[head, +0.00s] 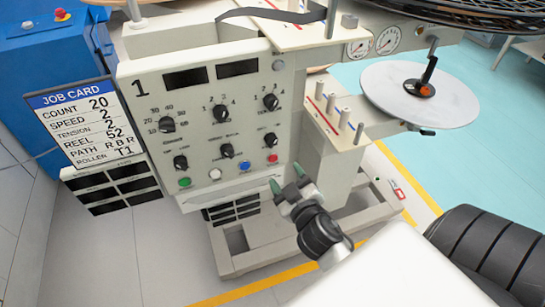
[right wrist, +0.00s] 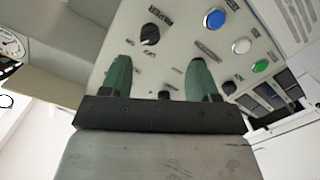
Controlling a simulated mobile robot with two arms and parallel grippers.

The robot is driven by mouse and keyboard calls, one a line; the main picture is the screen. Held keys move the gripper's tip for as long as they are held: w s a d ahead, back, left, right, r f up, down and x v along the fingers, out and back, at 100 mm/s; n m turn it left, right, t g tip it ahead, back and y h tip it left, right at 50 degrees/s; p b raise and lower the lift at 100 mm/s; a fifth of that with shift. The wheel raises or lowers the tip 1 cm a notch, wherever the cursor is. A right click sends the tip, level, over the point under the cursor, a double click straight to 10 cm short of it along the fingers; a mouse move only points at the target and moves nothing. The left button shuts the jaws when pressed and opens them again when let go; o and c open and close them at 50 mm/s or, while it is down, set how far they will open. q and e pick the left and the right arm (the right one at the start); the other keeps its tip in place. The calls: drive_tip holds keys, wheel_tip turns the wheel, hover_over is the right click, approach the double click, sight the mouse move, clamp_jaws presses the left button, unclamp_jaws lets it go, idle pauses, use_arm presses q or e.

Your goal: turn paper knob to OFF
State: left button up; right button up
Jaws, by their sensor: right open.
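The panel of station 1 (head: 205,135) carries two rows of black knobs. The lower row has a left knob (head: 180,162), a middle knob (head: 227,150) and a right knob (head: 270,140). My right gripper (head: 287,178) has green fingertips and is open and empty, just below and right of the panel's lower right corner in the head view. In the right wrist view its fingers (right wrist: 159,78) are spread in front of the panel, with one black knob (right wrist: 149,34) beyond them. My left gripper is out of view.
Green, white, blue (head: 245,167) and red (head: 272,158) buttons sit close under the lower knobs. A job card (head: 75,122) stands left of the panel. Pegs (head: 345,118) and a grey disc (head: 385,98) are on the right.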

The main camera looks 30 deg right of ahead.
sight(273, 143)
use_arm(q)
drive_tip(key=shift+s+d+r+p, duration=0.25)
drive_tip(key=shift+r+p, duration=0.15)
drive_tip(key=shift+p, duration=0.25)
use_arm(e)
drive_tip(key=x, duration=0.3)
drive_tip(key=r+x, duration=0.1)
drive_tip(key=x, duration=0.3)
drive_tip(key=r+x, duration=0.1)
drive_tip(key=x, duration=0.2)
drive_tip(key=shift+w+d+r, duration=0.1)
drive_tip(key=shift+w+d, duration=0.1)
drive_tip(key=shift+c, duration=0.2)
